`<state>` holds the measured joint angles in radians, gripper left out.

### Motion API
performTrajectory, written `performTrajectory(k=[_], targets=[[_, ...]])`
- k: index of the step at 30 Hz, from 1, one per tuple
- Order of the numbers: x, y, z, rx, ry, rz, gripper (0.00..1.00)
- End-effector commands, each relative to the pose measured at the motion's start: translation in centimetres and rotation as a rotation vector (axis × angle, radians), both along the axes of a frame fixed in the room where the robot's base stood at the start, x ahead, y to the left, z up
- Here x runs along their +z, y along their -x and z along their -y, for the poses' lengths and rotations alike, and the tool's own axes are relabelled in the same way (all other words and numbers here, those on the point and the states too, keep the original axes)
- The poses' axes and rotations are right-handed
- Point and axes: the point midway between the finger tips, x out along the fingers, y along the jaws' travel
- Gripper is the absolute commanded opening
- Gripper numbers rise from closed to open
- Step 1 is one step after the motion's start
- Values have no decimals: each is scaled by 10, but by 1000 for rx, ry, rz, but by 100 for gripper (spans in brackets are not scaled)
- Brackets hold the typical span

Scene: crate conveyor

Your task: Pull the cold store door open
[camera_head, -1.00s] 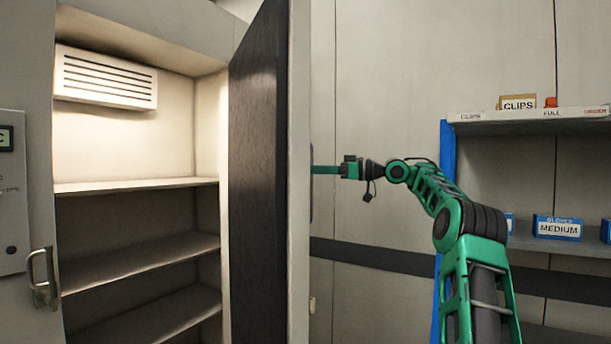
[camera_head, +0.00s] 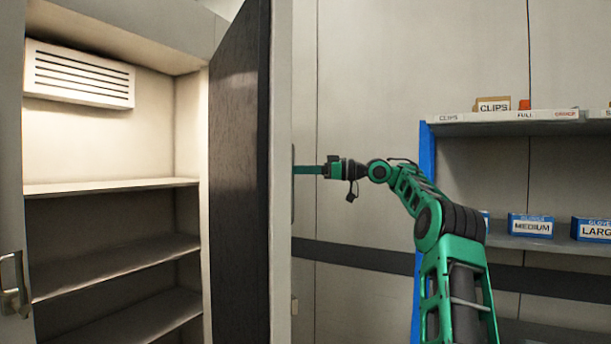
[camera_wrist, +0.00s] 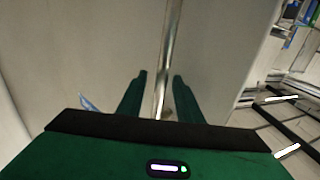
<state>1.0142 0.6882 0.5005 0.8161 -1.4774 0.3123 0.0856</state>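The cold store door (camera_head: 238,170) stands wide open, its dark face towards the lit store and its pale edge towards me. My gripper (camera_head: 307,170) is on the right of the door, at its outer face, with the fingers pointing left. In the wrist view, the two green fingers (camera_wrist: 159,88) stand on either side of an upright shiny metal bar (camera_wrist: 165,60), which looks like the door's handle. Narrow gaps show between the bar and each finger, so the gripper looks open around it. The head view shows little of this handle, as the door is nearly edge-on.
The cold store holds bare shelves (camera_head: 110,188) and a white vented unit (camera_head: 80,75). A metal latch (camera_head: 14,285) is on the frame at left. A rack with a blue post (camera_head: 424,200) and labelled boxes (camera_head: 531,225) stands at right, close to my arm.

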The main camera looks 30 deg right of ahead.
Motion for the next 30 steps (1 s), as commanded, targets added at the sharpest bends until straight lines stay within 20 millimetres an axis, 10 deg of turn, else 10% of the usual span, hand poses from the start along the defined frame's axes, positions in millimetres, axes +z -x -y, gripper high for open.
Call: performTrajectory(k=[18, 30], targets=[[-1, 62, 68, -1, -2, -1, 32], [0, 68, 74, 0, 1, -1, 32]])
